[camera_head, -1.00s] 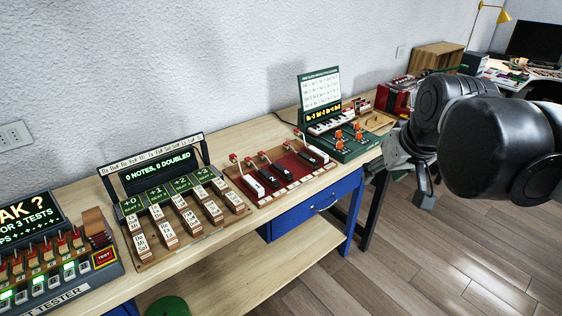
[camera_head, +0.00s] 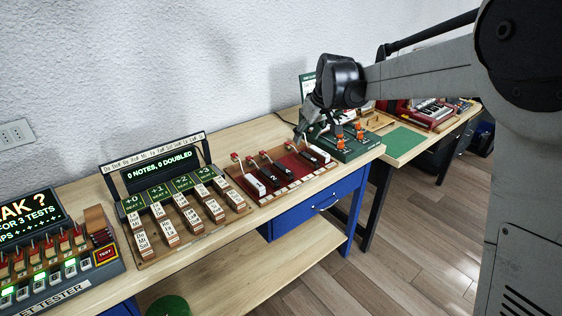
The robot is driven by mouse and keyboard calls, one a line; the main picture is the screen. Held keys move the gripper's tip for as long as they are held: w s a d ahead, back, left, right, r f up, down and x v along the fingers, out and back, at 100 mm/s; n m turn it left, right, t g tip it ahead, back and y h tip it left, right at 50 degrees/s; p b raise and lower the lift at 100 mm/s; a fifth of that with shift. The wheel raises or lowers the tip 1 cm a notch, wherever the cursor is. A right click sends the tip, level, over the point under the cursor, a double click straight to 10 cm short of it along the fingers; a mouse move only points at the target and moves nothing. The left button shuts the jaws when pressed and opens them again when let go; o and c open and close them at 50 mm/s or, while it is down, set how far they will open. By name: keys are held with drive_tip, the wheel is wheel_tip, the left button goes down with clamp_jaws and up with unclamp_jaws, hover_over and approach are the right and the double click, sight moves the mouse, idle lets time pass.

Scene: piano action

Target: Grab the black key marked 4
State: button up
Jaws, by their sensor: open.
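The piano action is a wooden frame with a red felt bed (camera_head: 298,168) on the bench. It holds a white key (camera_head: 256,187) at the left and black keys to its right. One black key (camera_head: 271,178) seems to bear a 2. My gripper (camera_head: 301,134) points down above the far right part of the piano action, a little behind and above that key. It looks empty and apart from the keys.
A green box with orange knobs (camera_head: 340,138) stands close to the right of the piano action. A board with lettered wooden blocks (camera_head: 186,225) and a screen (camera_head: 157,160) stands to its left. A tester (camera_head: 60,268) is at far left. A narrow bench strip (camera_head: 285,205) in front is clear.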

drive_tip(key=n, duration=0.1)
approach(281, 166)
drive_tip(key=shift+g, duration=0.4)
drive_tip(key=x, duration=1)
drive_tip(key=shift+w+a, duration=0.1)
drive_tip(key=shift+w, duration=0.3)
clamp_jaws()
